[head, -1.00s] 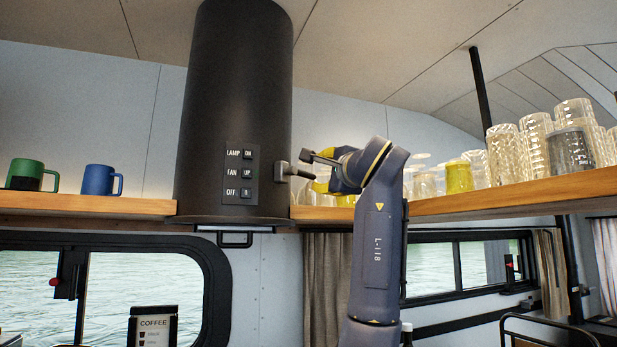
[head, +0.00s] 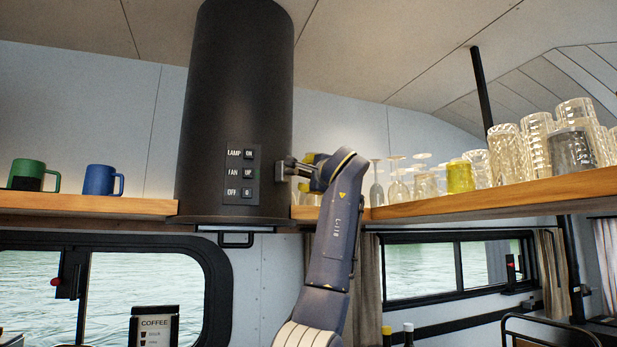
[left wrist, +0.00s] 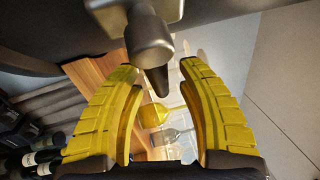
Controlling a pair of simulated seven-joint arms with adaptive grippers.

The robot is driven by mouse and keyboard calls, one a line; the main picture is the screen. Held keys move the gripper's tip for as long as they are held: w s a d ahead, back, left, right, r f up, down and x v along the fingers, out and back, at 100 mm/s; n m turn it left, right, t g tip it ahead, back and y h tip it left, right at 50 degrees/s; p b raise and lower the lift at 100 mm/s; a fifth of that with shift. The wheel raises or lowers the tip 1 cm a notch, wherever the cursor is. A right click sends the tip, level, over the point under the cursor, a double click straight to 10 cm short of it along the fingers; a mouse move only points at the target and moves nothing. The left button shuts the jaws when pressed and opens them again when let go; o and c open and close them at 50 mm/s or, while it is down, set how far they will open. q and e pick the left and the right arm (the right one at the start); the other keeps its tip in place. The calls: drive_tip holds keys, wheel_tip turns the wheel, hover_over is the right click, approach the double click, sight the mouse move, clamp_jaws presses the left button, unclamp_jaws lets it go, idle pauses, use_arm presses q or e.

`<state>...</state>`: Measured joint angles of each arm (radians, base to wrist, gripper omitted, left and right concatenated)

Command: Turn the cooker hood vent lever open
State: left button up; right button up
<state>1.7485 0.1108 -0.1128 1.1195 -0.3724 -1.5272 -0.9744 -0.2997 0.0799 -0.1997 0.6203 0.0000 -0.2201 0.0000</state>
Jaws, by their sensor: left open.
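The black cooker hood (head: 225,90) is a tall cylinder in the middle left of the head view. The vent lever (head: 282,168) sticks out from its right side; its outer end is hidden by my left gripper. In the left wrist view the grey lever (left wrist: 150,42) has a round hub and a dark tapered handle pointing down between the fingertips. My left gripper (left wrist: 158,72) is open, with one yellow finger on each side of the handle. I cannot tell if either finger touches it. In the head view the left gripper (head: 306,170) is right beside the hood. My right gripper is out of view.
Wooden shelves run both sides of the hood. The left shelf (head: 90,205) holds a green mug (head: 33,175) and a blue mug (head: 101,180). The right shelf (head: 500,198) holds several glasses close behind my left wrist. A labelled switch panel (head: 241,175) is on the hood.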

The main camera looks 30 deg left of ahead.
use_arm(q)
drive_tip(key=shift+c, duration=0.2)
clamp_jaws()
idle(0.6)
